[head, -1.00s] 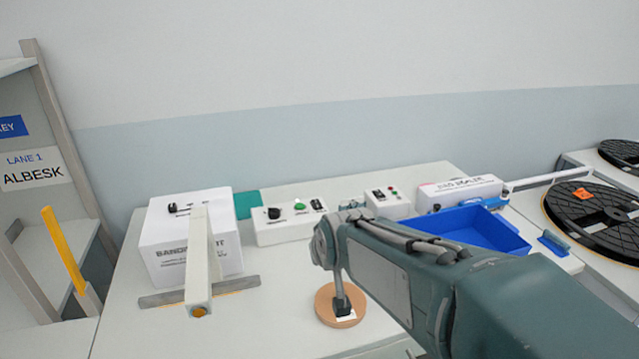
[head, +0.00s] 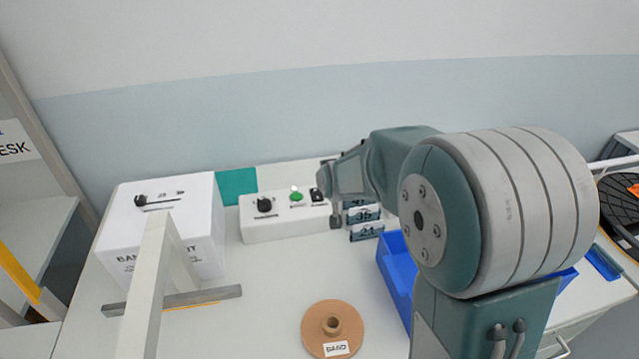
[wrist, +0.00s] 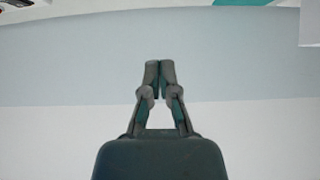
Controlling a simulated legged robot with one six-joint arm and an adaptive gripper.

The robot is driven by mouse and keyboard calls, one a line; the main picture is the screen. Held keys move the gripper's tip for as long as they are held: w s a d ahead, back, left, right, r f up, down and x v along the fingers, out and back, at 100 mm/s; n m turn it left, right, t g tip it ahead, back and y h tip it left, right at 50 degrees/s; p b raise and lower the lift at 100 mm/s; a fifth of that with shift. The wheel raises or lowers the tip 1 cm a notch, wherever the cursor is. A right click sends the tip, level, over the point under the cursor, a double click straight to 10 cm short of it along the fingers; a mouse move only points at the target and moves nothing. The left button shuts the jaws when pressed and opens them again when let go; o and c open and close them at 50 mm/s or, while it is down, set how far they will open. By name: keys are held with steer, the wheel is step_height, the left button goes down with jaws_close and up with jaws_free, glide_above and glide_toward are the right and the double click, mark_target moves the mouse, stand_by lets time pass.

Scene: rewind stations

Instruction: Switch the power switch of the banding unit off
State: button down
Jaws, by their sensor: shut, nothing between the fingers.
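The banding unit is a white box (head: 165,240) at the left of the bench, with a black lever and slot on top. A low white control box (head: 270,228) right of it carries a black knob (head: 264,204), a green button (head: 297,196) and a black rocker switch (head: 317,194). The rocker's on/off position is too small to read. My gripper (head: 336,222) is at the control box's right end, close to the rocker; I cannot tell whether it touches. In the wrist view my gripper (wrist: 159,66) is shut and empty, with the wall behind it.
A tan band roll (head: 322,318) lies at the front. Small numbered labels (head: 366,231) and a blue tray (head: 396,268) are right of my gripper. A pale arm (head: 150,280) and grey bar (head: 190,299) stand before the banding unit. A teal mat (head: 237,184) lies behind.

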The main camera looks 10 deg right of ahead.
glide_above(317, 194)
steer(key=f, duration=0.6)
steer(key=shift+s+a+f, duration=0.15)
steer(key=shift+a+f, duration=0.05)
steer(key=shift+f, duration=0.2)
step_height(317, 194, down, 2)
steer(key=shift+d+f, duration=0.1)
steer(key=shift+f, duration=0.1)
steer(key=shift+d+f, duration=0.1)
steer(key=shift+f, duration=0.4)
steer(key=shift+w+f, duration=0.2)
steer(key=shift+f, duration=0.05)
steer(key=shift+s, duration=0.1)
